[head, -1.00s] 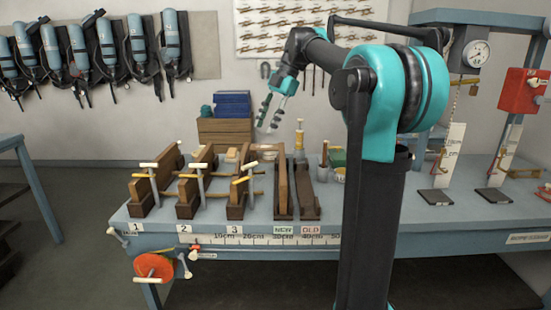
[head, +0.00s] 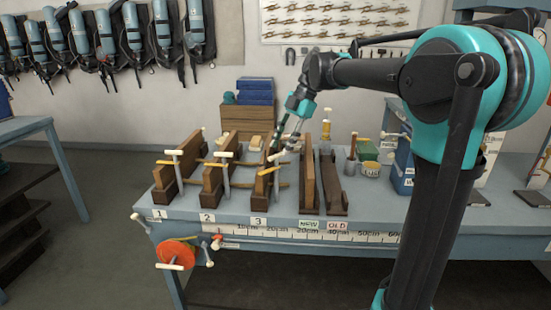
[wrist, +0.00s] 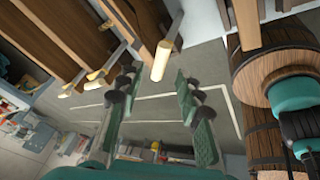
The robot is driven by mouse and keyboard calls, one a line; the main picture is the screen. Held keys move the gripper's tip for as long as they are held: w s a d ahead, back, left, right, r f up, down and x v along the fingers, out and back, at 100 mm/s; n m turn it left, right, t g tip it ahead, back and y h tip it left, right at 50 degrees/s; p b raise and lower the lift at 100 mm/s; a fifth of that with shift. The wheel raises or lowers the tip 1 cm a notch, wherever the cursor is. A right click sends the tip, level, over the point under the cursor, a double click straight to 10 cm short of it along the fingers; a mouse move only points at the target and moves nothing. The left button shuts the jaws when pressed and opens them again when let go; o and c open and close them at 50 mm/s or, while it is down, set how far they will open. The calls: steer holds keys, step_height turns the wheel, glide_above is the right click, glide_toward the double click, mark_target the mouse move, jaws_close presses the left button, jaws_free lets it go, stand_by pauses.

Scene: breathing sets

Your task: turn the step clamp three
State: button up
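Step clamp three stands above the label 3 (head: 258,221) on the bench. It is the rightmost of the three wooden clamps, with an upright metal screw (head: 276,186) and a pale crossbar handle (head: 277,156). My gripper (head: 284,148) is just above this handle, pointing down, and its fingers partly hide the clamp's top. In the wrist view my gripper (wrist: 157,78) is open, its two green fingers apart. A pale handle end (wrist: 160,62) shows just beyond and between the fingertips. I cannot tell whether a finger touches it.
Clamps one (head: 176,168) and two (head: 225,172) stand to the left. Upright wooden boards (head: 308,175) stand close on the right, above the NEW and OLD labels. A wooden box with blue cases (head: 255,92) is behind. An orange reel (head: 178,252) hangs at the bench front.

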mark_target(276, 155)
steer(key=shift+x, duration=2.65)
steer(key=shift+c, duration=0.5)
jaws_close()
